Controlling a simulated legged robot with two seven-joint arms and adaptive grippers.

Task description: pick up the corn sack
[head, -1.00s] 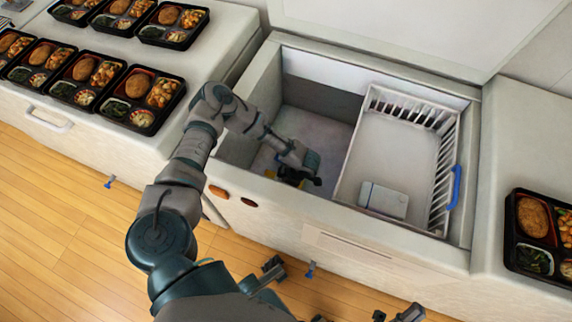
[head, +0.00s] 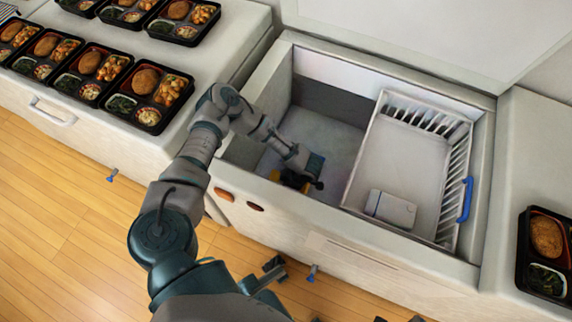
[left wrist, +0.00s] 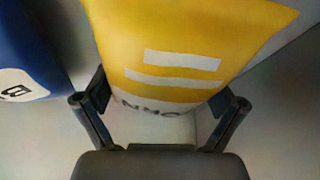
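The corn sack (left wrist: 185,35) is yellow with white bars and partly visible, upside-down lettering. It fills the upper middle of the left wrist view. In the head view, only a small yellow patch of it (head: 291,180) shows beneath my left gripper, inside the chest freezer. My left gripper (left wrist: 165,98) is open, its fingers spread to either side of the sack's near end. I cannot tell whether they touch it. In the head view, my left gripper (head: 309,175) is down in the freezer's left part. Dark parts at the bottom edge may belong to my right gripper, but its fingers are unclear.
A blue sack (left wrist: 25,50) lies left of the corn sack. A white wire basket (head: 400,160) with a blue handle fills the freezer's right side and holds a white box (head: 391,209). Freezer walls surround my left gripper. Bento trays (head: 148,95) stand on the left counter, another (head: 545,255) on the right.

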